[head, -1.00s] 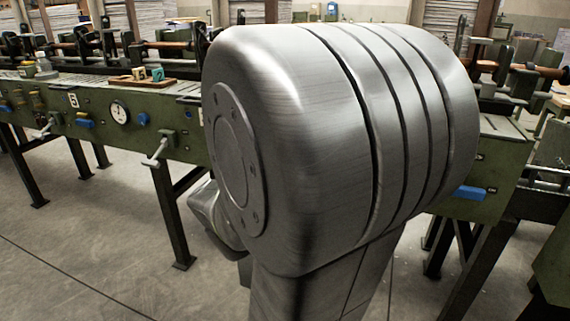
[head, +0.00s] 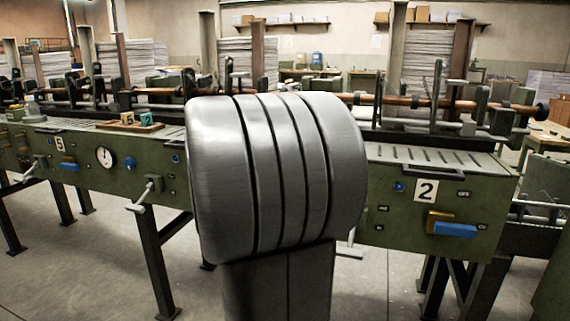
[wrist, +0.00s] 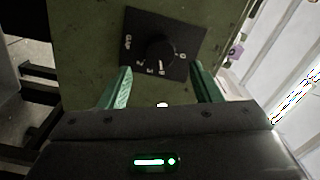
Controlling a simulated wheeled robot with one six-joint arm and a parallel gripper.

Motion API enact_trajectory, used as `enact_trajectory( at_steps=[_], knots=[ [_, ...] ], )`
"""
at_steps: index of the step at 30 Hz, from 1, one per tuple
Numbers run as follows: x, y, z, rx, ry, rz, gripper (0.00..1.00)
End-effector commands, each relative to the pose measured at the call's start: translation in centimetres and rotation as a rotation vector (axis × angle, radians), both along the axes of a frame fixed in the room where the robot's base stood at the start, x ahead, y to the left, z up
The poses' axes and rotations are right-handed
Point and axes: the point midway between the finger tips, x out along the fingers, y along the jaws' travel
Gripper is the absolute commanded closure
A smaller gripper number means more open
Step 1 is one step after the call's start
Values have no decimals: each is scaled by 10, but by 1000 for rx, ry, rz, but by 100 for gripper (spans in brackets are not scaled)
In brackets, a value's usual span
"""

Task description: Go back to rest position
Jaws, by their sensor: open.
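My gripper (wrist: 160,92) shows in the wrist view with its two green fingers spread apart and nothing between them. Beyond the fingers is a black dial plate (wrist: 184,38) with a round knob (wrist: 160,49) on a green machine panel (wrist: 85,45). The fingers look apart from the knob, though the exact gap is hard to tell. In the head view my grey arm link fills the middle and hides part of the machine; my gripper is not visible there.
A long green machine (head: 100,165) runs across the head view, with a blue button (head: 455,230) at right and a gauge (head: 105,156) at left. A wooden tray (head: 118,126) with small blocks sits on top. Black legs stand below; the concrete floor (head: 80,275) in front is clear.

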Motion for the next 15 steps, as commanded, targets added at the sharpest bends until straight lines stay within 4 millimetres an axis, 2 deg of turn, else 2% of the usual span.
enact_trajectory(
  at_steps=[6, 10, 15],
  knots=[
    [30, -11, -1, 0, 0, -2, 42],
    [39, -14, 0, 0, -1, -2, 42],
    [41, -14, 1, -6, 2, 0, 42]
  ],
)
